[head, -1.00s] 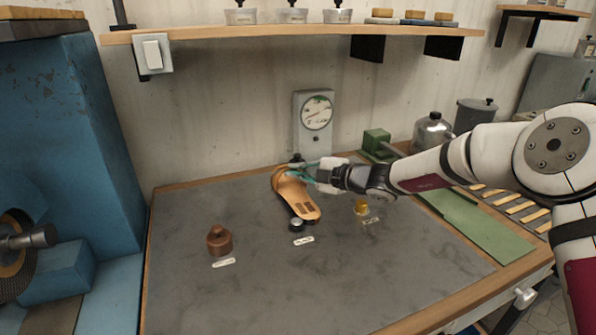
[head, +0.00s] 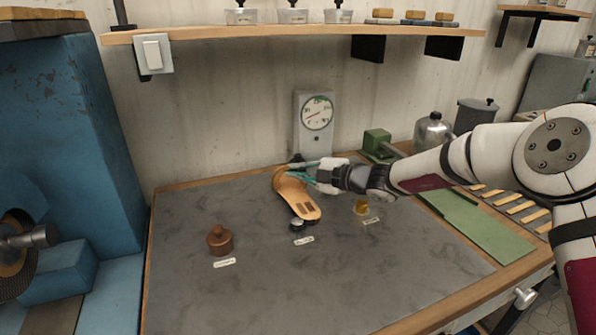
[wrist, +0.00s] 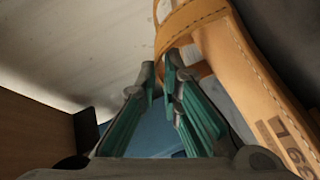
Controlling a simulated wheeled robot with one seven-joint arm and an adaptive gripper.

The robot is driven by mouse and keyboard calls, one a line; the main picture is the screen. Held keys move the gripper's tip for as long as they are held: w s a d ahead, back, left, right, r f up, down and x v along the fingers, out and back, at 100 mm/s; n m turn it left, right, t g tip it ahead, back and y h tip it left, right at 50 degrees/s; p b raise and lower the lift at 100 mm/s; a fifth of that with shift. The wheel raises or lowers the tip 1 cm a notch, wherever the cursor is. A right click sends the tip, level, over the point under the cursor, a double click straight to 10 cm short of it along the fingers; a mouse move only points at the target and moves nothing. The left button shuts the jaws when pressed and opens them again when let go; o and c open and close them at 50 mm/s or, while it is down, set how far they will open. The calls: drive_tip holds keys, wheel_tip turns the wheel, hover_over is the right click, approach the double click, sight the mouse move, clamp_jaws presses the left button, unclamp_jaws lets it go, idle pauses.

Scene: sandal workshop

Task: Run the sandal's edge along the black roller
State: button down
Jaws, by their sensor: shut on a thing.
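The tan sandal (head: 298,196) is held above the grey bench mat, its strap end at the back and its other end toward the front. My gripper (head: 302,174) is shut on the sandal's strap; the wrist view shows the fingers (wrist: 160,75) closed at the strap (wrist: 190,22), with the sole (wrist: 245,85) to the right. A small dark roller with a pale top (head: 297,223) stands under or beside the sandal's front end, partly covered by it. I cannot tell whether they touch.
A dial gauge (head: 315,120) stands behind. A green mat (head: 470,225) lies right. The front of the grey mat (head: 310,290) is clear.

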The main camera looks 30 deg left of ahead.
drive_tip(key=shift+w, duration=0.1)
idle(0.4)
drive_tip(key=shift+w+d+r, duration=0.1)
drive_tip(key=shift+w+d, duration=0.4)
wheel_tip(320, 180, up, 9)
drive_tip(key=p, duration=0.3)
drive_tip(key=shift+p, duration=0.3)
idle(0.4)
